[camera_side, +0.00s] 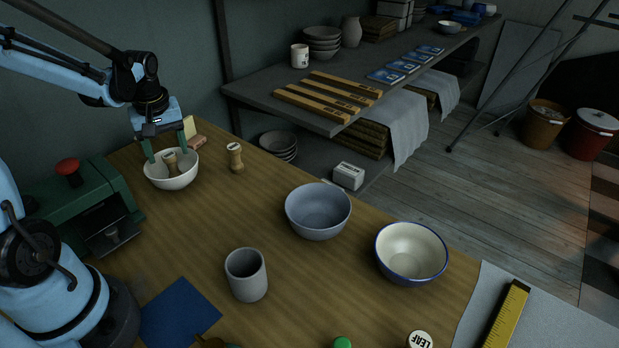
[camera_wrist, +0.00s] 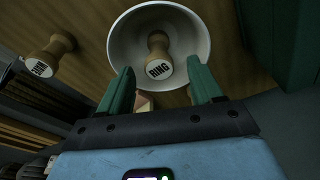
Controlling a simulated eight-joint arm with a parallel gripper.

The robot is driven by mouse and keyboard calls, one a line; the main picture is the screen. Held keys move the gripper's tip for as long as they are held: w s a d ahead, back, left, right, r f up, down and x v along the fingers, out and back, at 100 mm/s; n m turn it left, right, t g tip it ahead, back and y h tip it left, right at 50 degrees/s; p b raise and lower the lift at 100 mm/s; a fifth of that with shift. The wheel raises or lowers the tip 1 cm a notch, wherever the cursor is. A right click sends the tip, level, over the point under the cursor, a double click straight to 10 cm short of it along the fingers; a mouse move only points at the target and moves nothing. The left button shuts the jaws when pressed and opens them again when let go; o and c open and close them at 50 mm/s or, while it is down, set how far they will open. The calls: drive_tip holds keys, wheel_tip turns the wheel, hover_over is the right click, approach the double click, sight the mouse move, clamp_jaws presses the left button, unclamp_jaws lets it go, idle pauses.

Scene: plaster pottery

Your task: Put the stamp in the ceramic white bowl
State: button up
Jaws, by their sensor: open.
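A wooden stamp with a white end marked "RING" (camera_side: 170,162) is in the white bowl (camera_side: 186,181) at the far left of the table. In the wrist view the stamp (camera_wrist: 158,60) lies inside the bowl (camera_wrist: 122,47), its labelled end towards my gripper. My gripper (camera_side: 166,153) is open over the bowl, with one green finger on each side of the stamp and a gap to it. In the wrist view the fingertips (camera_wrist: 160,76) sit at the bowl's near side. A second wooden stamp (camera_side: 236,158) stands on the table right of the bowl.
A blue-grey bowl (camera_side: 318,212), a cream blue-rimmed bowl (camera_side: 411,253) and a grey cup (camera_side: 247,276) stand on the table. A "LEAF" stamp (camera_side: 420,340) is at the front edge. A green machine (camera_side: 90,205) is left of the white bowl. The table's middle is clear.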

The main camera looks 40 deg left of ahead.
sight(169, 155)
wheel_tip(169, 155, up, 5)
drive_tip(key=shift+f, duration=0.1)
idle(0.3)
drive_tip(key=s+d+r+m+t+h, duration=0.1)
drive_tip(key=d+m+t, duration=0.5)
drive_tip(key=d+m, duration=0.7)
drive_tip(key=d+r, duration=0.1)
drive_tip(key=d, duration=0.6)
drive_tip(key=shift+d+r+t+h, duration=0.15)
drive_tip(key=shift+d+t+h, duration=0.15)
